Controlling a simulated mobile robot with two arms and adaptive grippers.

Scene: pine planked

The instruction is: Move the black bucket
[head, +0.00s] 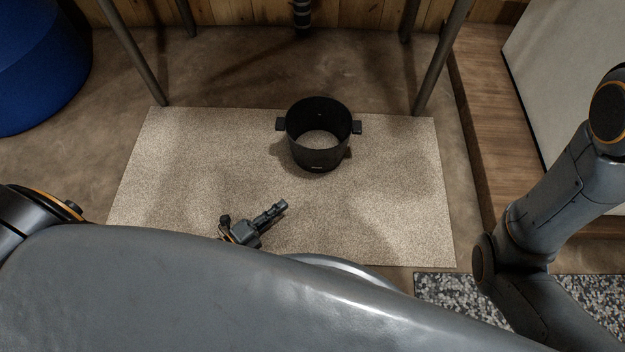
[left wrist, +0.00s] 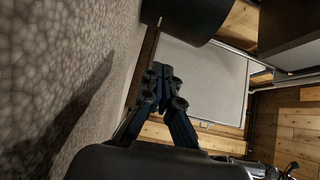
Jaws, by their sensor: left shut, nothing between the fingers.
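The black bucket (head: 319,134) stands upright on a beige mat, with its open top up and a small handle on each side. It looks empty. In the left wrist view, a dark rounded body at the top edge appears to be the bucket (left wrist: 192,14), partly cut off. My left gripper (head: 281,206) is low over the mat, in front of the bucket and a little left of it, apart from it. Its fingers (left wrist: 163,76) are shut with nothing between them. My right gripper is out of view; only the right arm shows.
The beige mat (head: 390,200) lies on a brown floor, with clear room around the bucket. Metal legs (head: 437,62) stand at its far corners. A blue rounded object (head: 35,60) is at the far left. A wooden ledge (head: 490,130) and a speckled grey mat (head: 450,296) lie at the right.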

